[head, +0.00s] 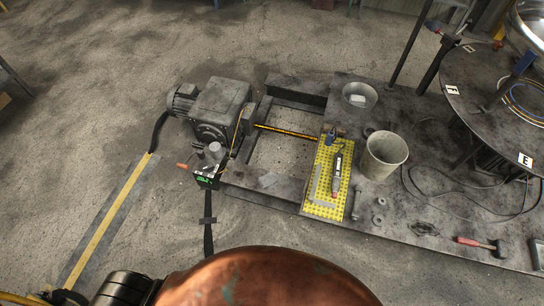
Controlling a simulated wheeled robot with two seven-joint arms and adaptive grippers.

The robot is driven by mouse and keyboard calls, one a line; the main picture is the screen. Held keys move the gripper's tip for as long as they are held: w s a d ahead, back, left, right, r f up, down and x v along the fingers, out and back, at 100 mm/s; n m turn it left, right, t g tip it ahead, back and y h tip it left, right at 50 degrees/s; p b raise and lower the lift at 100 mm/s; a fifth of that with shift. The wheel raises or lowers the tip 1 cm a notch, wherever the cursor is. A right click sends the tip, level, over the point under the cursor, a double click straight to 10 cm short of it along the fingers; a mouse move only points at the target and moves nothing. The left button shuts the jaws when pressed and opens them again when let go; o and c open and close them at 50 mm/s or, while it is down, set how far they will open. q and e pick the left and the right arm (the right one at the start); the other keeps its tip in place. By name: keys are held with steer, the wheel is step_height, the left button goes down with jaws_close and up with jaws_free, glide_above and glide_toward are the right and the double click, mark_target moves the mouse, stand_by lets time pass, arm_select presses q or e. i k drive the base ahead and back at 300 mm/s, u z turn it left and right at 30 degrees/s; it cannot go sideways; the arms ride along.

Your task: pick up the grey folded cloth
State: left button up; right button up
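I cannot make out a grey folded cloth with certainty in the head view. A small pale grey patch (268,180) lies on the front rail of the low metal frame, but I cannot tell whether it is cloth or worn metal. A large rounded copper surface with greenish spots (270,280) fills the bottom middle and hides what is below it. A dark cylindrical part shows beside it at the bottom left; I cannot tell what it belongs to. Neither of my grippers shows.
A motor with gearbox (218,105) stands left of the frame. A yellow perforated mat (318,207) with tools, a grey bucket (384,155) and a hammer (482,244) lie right. A round dark table (480,95) carries a shiny bowl (530,22). Open concrete floor lies left.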

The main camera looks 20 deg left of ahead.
mark_target(267, 179)
steer(key=z, duration=2.8)
steer(key=k, duration=0.85)
steer(key=u, duration=1.7)
